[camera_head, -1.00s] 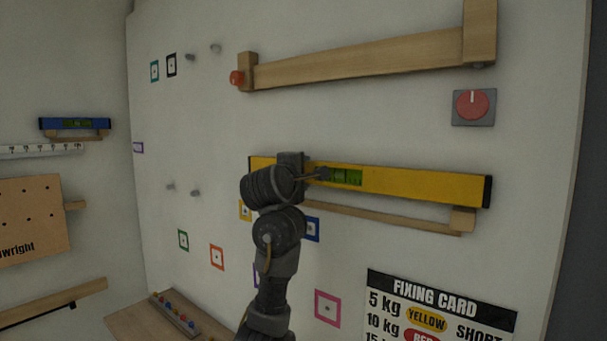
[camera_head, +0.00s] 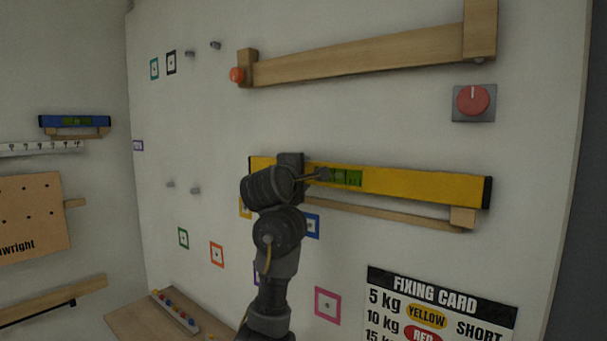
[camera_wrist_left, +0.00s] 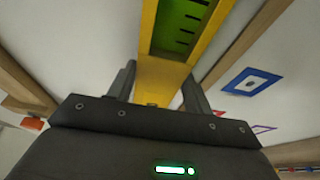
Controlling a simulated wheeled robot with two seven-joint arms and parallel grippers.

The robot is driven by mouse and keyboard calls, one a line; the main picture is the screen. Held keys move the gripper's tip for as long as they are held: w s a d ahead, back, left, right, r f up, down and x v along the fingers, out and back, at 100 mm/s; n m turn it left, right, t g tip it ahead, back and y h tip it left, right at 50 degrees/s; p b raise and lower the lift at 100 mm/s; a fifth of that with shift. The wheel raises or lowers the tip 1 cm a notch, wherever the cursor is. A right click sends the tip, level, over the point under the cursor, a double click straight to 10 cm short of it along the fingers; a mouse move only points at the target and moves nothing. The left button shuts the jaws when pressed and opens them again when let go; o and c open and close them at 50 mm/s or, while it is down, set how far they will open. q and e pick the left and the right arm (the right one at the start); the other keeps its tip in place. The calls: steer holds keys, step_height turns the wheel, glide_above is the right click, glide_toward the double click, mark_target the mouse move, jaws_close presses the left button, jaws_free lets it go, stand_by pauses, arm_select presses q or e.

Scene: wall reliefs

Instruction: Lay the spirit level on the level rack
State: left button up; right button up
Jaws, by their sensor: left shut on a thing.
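The yellow spirit level (camera_head: 425,186) with a green vial window lies nearly level along the wall, just over the wooden level rack (camera_head: 385,213). At its right end it appears to touch or nearly touch the rack's end block (camera_head: 463,218); I cannot tell which. My left gripper (camera_head: 312,174) is at the left part of the level, beside the vial. In the left wrist view the two fingers (camera_wrist_left: 158,90) stand on either side of the yellow level (camera_wrist_left: 160,75) and grip it. The rack's left end is hidden behind my arm. My right gripper is not in view.
A wooden rail (camera_head: 365,57) with an orange-red ball is above, and a red dial (camera_head: 473,101) is at its right. A fixing card (camera_head: 435,310) hangs below. A blue level (camera_head: 75,122) rests on the left wall. Several coloured square markers and pegs dot the wall.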

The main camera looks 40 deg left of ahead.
arm_select(q)
steer(key=o, duration=1.2)
steer(key=shift+c, duration=0.2)
steer(key=shift+f, duration=0.1)
steer(key=shift+s, duration=0.1)
steer(key=b+v, duration=0.5)
steer(key=v, duration=0.5)
steer(key=shift+s+d, duration=0.2)
steer(key=shift+s, duration=0.15)
steer(key=shift+a, duration=0.1)
